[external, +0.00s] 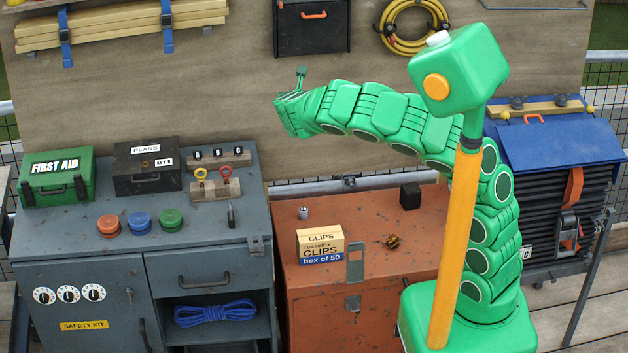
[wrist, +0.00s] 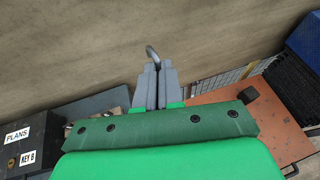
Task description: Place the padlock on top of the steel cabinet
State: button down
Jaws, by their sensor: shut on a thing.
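My gripper (external: 291,96) is raised in front of the wooden back board, above the gap between the grey cabinet and the orange chest. In the wrist view its grey fingers (wrist: 157,86) are shut on the padlock. The padlock's curved grey shackle (wrist: 152,53) sticks out past the fingertips; its body is mostly hidden between them.
The cabinet top bears a green first aid box (external: 58,178), a dark plans box (external: 146,167), a key rack (external: 216,175) and coloured discs (external: 139,222). Free room lies near its front right. The orange chest (external: 350,287) carries a clips box (external: 320,245) and a black block (external: 410,196).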

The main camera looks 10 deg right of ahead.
jog(key=s+a+r+m+h, duration=0.1)
jog(key=s+a+r, duration=0.1)
jog(key=s+a, duration=0.55)
jog(key=s+a+r+m+g+h, duration=0.15)
jog(key=s+a, duration=0.35)
jog(key=s, duration=0.6)
jog(key=s+a+r+h, duration=0.1)
jog(key=s+a+r, duration=0.2)
jog(key=s+a, duration=0.5)
notch_tip(320, 180, down, 14)
jog(key=s+d+r, duration=0.1)
jog(key=s+d, duration=0.1)
jog(key=shift+w+a+f, duration=1.3)
jog(key=shift+a+f, duration=0.55)
jog(key=shift+a, duration=0.15)
jog(key=shift+w+a+f, duration=1.3)
jog(key=shift+a+f, duration=0.5)
jog(key=shift+a, duration=0.15)
jog(key=shift+w+a+f, duration=1.3)
jog(key=shift+a+f, duration=0.55)
jog(key=shift+a, duration=0.15)
jog(key=shift+f, duration=1.5)
jog(key=shift+f, duration=0.15)
jog(key=c, duration=1.3)
grip_release()
